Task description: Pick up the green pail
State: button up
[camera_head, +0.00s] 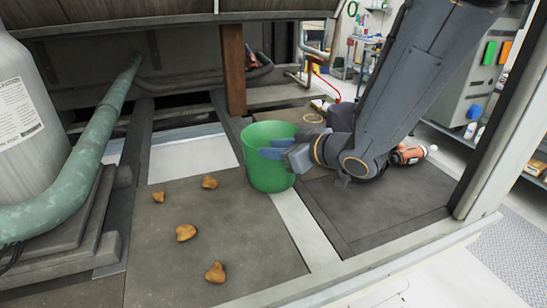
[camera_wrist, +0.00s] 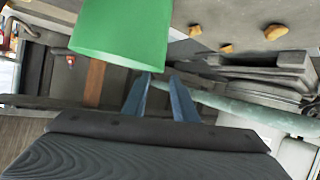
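The green pail (camera_head: 262,178) stands upright on the dark floor panels in the middle of the head view. My gripper (camera_head: 266,149) reaches in from the right, and its blue fingers show in front of the pail's upper wall. In the wrist view the pail (camera_wrist: 122,38) fills the upper left, cut off by the top edge. There the fingers of my gripper (camera_wrist: 162,80) stand apart with no object between them. The left finger's tip is close to the pail's edge; I cannot tell whether it touches.
Several brown lumps (camera_head: 186,232) lie on the panel left of and in front of the pail. A wooden post (camera_head: 234,70) stands behind it. A green pipe (camera_head: 95,145) and a grey cylinder (camera_head: 25,130) are at left. An orange bottle (camera_head: 408,156) lies right of my arm.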

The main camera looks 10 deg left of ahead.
jog(key=shift+a+r+p+x, duration=0.15)
jog(key=shift+p+x, duration=0.55)
jog(key=shift+x, duration=1.2)
jog(key=shift+a+r+p+x, duration=0.1)
jog(key=shift+p+x, duration=0.55)
jog(key=shift+x, duration=1.2)
jog(key=shift+s+d, duration=0.1)
grip_shut()
